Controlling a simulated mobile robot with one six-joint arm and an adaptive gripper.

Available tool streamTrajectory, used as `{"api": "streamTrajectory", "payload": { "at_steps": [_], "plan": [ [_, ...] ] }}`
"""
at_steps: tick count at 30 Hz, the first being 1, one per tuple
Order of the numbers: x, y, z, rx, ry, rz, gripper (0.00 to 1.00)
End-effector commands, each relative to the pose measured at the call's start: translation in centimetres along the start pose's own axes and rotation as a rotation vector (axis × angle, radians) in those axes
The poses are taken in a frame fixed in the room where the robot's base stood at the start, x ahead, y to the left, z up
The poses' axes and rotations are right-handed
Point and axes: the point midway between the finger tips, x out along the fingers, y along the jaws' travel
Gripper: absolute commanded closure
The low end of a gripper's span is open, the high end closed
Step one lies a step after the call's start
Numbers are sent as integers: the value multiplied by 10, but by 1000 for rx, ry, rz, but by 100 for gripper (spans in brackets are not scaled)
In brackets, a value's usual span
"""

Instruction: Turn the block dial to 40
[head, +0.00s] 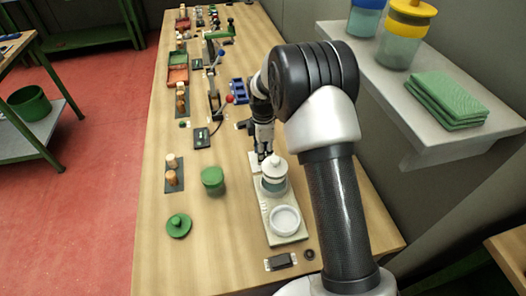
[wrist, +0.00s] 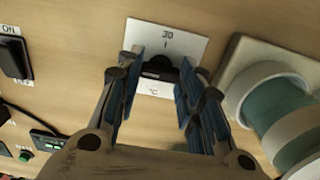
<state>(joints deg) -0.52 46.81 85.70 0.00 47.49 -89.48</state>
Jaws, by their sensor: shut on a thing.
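The block dial (wrist: 158,66) is a black knob on a white plate (wrist: 183,45) in the wrist view. The plate reads 30 at its top edge, with a short mark below it, and °C at the bottom. My gripper (wrist: 160,84) is shut on the dial, with one blue-padded finger at each side of it. In the head view my gripper (head: 263,152) is down at the white plate (head: 254,163), and the dial is hidden behind the fingers. The dial's pointer is not clear enough to read.
A white and teal jar (head: 273,178) stands close beside my gripper on a pale base with a white dish (head: 285,220). A green pot (head: 213,180) and green lid (head: 179,225) stand to the left. A black switch (wrist: 14,58) shows in the wrist view.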

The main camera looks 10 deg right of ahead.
Motion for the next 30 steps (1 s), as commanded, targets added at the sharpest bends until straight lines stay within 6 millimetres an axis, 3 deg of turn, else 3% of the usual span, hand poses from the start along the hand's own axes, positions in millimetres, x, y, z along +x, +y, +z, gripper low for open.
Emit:
{"api": "streamTrajectory", "payload": {
  "at_steps": [4, 14, 30],
  "plan": [
    [0, 0, 0, 0, 0, 0, 89],
    [-1, 0, 0, 49, 0, 0, 89],
    [-2, 0, 0, 479, 0, 1, 89]
  ]
}}
